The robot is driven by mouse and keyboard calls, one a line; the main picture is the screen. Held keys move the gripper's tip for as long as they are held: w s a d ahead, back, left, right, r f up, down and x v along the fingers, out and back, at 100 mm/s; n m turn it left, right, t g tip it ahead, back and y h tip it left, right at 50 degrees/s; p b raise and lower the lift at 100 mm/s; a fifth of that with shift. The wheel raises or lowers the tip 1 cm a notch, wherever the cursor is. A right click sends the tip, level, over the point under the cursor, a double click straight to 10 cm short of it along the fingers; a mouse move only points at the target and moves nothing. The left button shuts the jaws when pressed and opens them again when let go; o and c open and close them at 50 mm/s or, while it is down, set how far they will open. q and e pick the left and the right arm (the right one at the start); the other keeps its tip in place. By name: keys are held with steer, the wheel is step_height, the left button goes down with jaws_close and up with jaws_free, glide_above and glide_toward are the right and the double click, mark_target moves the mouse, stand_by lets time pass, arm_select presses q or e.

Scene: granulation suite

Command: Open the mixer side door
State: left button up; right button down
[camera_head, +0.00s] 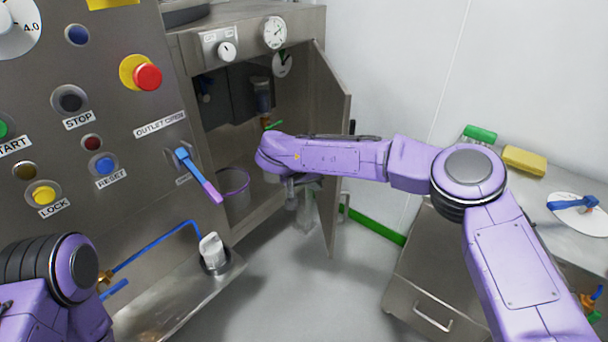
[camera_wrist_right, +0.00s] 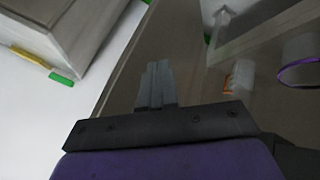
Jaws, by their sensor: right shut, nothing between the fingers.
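The mixer side door (camera_head: 330,110), a grey metal panel, stands swung open at the right side of the mixer cabinet (camera_head: 255,28). The cabinet's inside shows. My right arm reaches across the door, and my right gripper (camera_head: 306,205) points down beside its inner face, partly hidden by my wrist. In the right wrist view the two fingers (camera_wrist_right: 156,84) are together with nothing between them, in front of the brownish door panel (camera_wrist_right: 170,42). I cannot tell whether they touch it. My left gripper is out of view; only my left arm shows at the lower left.
Inside the cabinet stand a purple-rimmed container (camera_head: 235,188) and, in the wrist view, a small white jar (camera_wrist_right: 240,76). A blue-and-purple lever (camera_head: 198,174) sticks out of the control panel. A metal cabinet (camera_head: 425,275) with green and yellow blocks stands right. Floor between is clear.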

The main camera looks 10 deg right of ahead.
steer(key=d, duration=0.3)
steer(key=shift+s+d+r, duration=0.25)
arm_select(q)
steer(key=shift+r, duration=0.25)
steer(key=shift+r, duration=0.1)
